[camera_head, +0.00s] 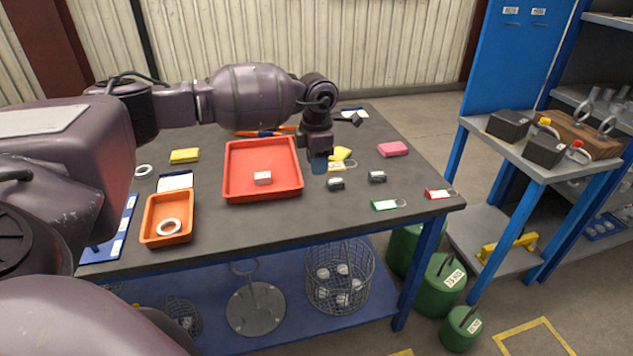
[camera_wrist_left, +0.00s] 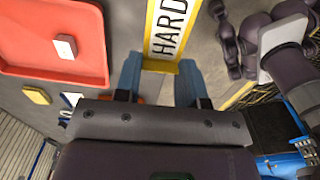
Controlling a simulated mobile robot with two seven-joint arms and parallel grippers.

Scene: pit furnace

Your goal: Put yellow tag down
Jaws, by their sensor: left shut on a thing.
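The yellow tag (camera_head: 341,166) has a white label and a ring at one end. It is at the right-middle of the dark table. In the left wrist view the yellow tag (camera_wrist_left: 171,32) shows large, with the word HARD on its label. My left gripper (camera_head: 319,163) points down just left of the tag in the head view. In the left wrist view the blue fingers of my left gripper (camera_wrist_left: 160,78) are on both sides of the tag's near end, shut on it. I cannot tell whether the tag touches the table. My right gripper is not in view.
A red tray (camera_head: 232,190) with a white block lies to the left. A green tag (camera_head: 388,204) and a red tag (camera_head: 440,194) lie near the right front edge. Two small dark items and a pink block (camera_head: 393,149) are nearby. Bare table shows between them.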

